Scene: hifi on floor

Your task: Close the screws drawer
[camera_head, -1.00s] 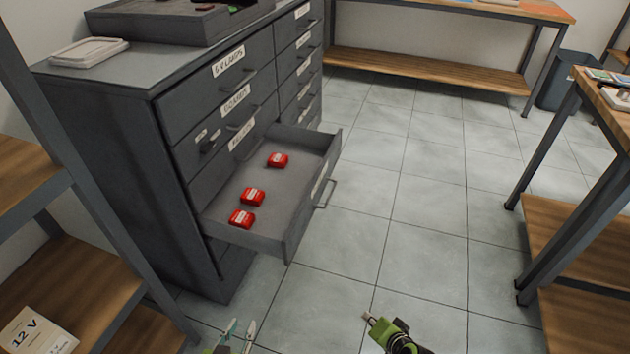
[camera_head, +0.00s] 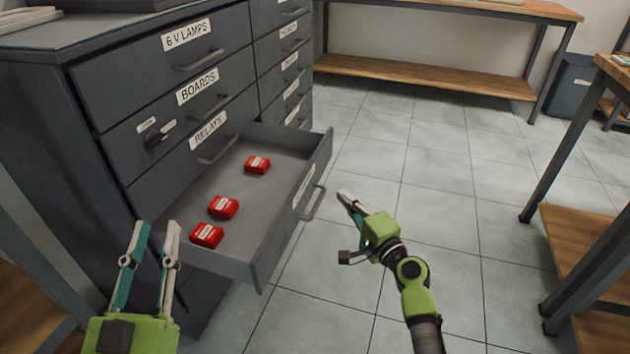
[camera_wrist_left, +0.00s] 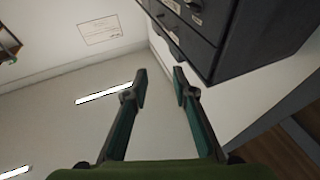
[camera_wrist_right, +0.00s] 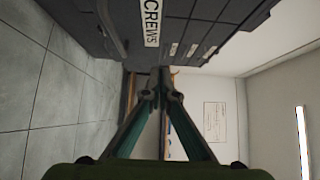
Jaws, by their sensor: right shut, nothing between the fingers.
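The screws drawer (camera_head: 300,196) stands pulled out from the grey cabinet, with several red boxes, one of them here (camera_head: 223,207), lying inside. Its front carries a bar handle (camera_head: 314,203). In the right wrist view a label ending in "CREWS" (camera_wrist_right: 151,22) is close ahead, its first letter cut off. My right gripper (camera_head: 345,196) is shut and empty, just right of the drawer front and handle; I cannot tell whether it touches. My left gripper (camera_head: 156,228) is open and empty, left of the drawer near the cabinet's side; it also shows in the left wrist view (camera_wrist_left: 161,72).
The grey cabinet (camera_head: 65,130) has other drawers, shut, labelled 6 V lamps, boards and relays. A workbench (camera_head: 430,75) stands at the back and another table (camera_head: 575,235) at the right. The tiled floor (camera_head: 420,160) between them is clear.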

